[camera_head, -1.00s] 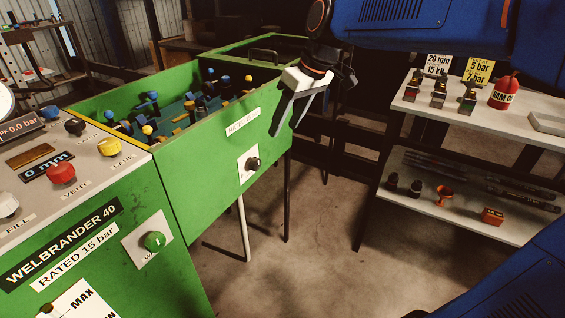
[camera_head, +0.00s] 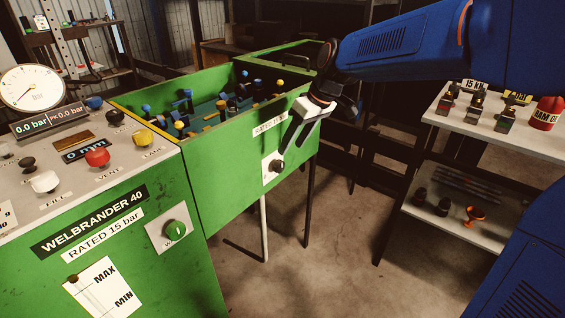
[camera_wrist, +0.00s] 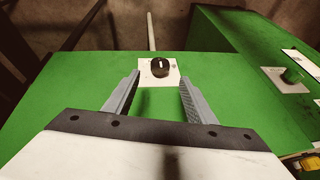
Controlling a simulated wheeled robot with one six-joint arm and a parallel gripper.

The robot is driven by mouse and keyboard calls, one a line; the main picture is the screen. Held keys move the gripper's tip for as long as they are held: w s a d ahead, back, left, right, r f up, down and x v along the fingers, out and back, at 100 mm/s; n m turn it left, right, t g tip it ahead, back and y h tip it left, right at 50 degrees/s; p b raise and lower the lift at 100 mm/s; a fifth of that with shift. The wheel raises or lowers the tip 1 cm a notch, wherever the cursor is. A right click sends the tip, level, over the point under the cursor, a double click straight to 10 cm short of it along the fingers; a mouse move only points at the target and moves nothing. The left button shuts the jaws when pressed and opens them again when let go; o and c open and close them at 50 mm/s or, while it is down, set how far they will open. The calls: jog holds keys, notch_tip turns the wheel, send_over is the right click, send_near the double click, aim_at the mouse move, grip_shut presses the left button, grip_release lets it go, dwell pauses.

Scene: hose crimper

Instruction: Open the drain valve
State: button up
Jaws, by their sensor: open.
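A black knob (camera_head: 277,166) sits on a white plate on the front of the green tank, below the rated label; its plate text is too small to read. In the wrist view the black knob (camera_wrist: 160,67) with a pale mark lies ahead, centred between my fingertips. My gripper (camera_head: 290,150) is open and empty, its fingers pointing down toward the knob. In the wrist view my gripper (camera_wrist: 158,82) has its fingers spread on either side, apart from the knob. A green knob (camera_head: 175,230) is on the left cabinet front.
The console (camera_head: 70,175) at left carries a gauge (camera_head: 33,88) and red, yellow, white and black knobs. A white shelf (camera_head: 470,127) with blocks and a red cylinder (camera_head: 546,113) stands at right. Floor between is clear.

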aim_at(282, 162)
jog(key=x, duration=0.8)
jog(key=shift+a+f, duration=0.15)
jog(key=shift+f, duration=0.2)
jog(key=c, duration=1)
